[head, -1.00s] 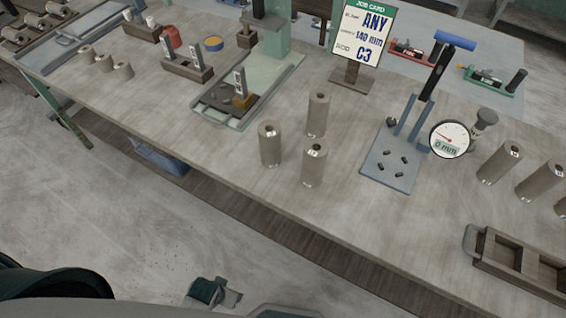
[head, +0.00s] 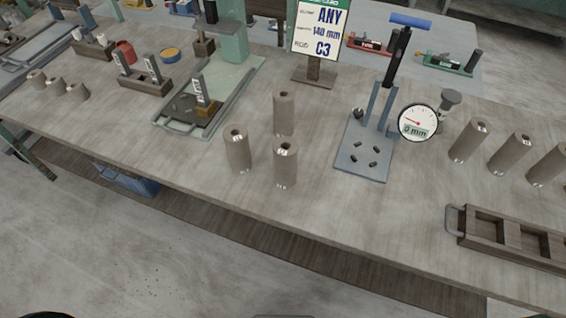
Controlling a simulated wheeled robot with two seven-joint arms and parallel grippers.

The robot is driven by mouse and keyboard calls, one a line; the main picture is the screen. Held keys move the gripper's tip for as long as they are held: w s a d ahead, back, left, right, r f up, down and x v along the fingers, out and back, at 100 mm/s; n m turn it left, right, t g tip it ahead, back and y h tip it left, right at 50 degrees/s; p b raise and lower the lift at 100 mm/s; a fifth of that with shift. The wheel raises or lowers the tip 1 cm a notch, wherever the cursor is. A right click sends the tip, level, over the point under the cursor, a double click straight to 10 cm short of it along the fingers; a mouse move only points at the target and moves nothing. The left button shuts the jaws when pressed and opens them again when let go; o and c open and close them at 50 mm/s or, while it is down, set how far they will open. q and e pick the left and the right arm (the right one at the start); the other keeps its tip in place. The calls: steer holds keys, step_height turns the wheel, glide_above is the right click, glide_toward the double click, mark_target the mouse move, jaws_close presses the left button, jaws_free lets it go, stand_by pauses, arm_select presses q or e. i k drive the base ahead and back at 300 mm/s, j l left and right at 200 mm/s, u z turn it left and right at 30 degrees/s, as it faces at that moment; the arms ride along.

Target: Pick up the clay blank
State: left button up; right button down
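Three tall grey-brown hollow clay cylinders stand upright in a cluster near the table's front edge: a left one (head: 237,150), a back one (head: 284,113) and a front one (head: 285,163). Several similar cylinders stand in a row at the right, the nearest to the gauge being one (head: 468,142). Several shorter cylinders (head: 57,88) stand at the far left. I cannot tell which one is the blank meant. Neither of my grippers shows clearly in the head view.
The job card (head: 321,31) reads ANY, 140 mm, C3. A lever press (head: 362,152) with a dial gauge (head: 418,123) reading 0 mm stands right of the cluster. A wooden compartment tray (head: 519,241) lies at front right. A metal tray (head: 172,126) stands left. Table front is mostly clear.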

mark_target(285, 149)
steer(key=z, duration=1.75)
steer(key=k+j, duration=0.3)
steer(key=j, duration=0.15)
steer(key=k+j, duration=0.25)
steer(key=j, duration=0.25)
steer(key=k+j, duration=0.3)
steer(key=j, duration=0.15)
steer(key=z, duration=0.05)
